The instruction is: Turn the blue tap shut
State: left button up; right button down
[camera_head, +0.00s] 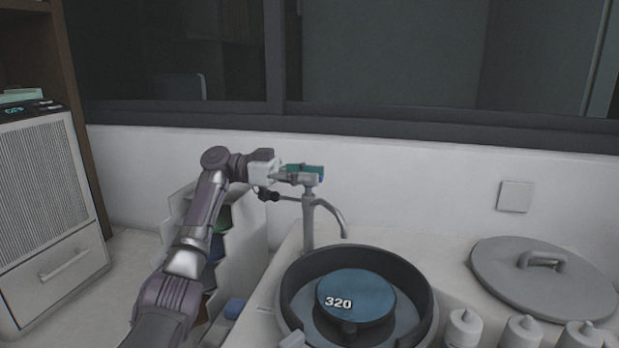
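The blue tap handle (307,168) sits on top of a grey metal tap (309,225) with a curved spout, behind the round basin. My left arm comes in from the left, and my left gripper (298,179) is right at the handle. Its fingers overlap the front of the handle in the camera_head view, hiding part of it. I cannot tell whether they touch it or how far they are apart. My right gripper is not in view.
A round basin with a blue disc marked 320 (356,297) stands in front of the tap. A grey lid (545,275) lies to the right, with several white bottles (463,329) in front. A stepped white rack (245,235) stands behind my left arm.

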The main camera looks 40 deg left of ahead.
pick_arm(q)
notch_tip(320, 180, up, 10)
jog(key=shift+d+f, duration=0.1)
jog(key=shift+f, duration=0.15)
dwell(0.6)
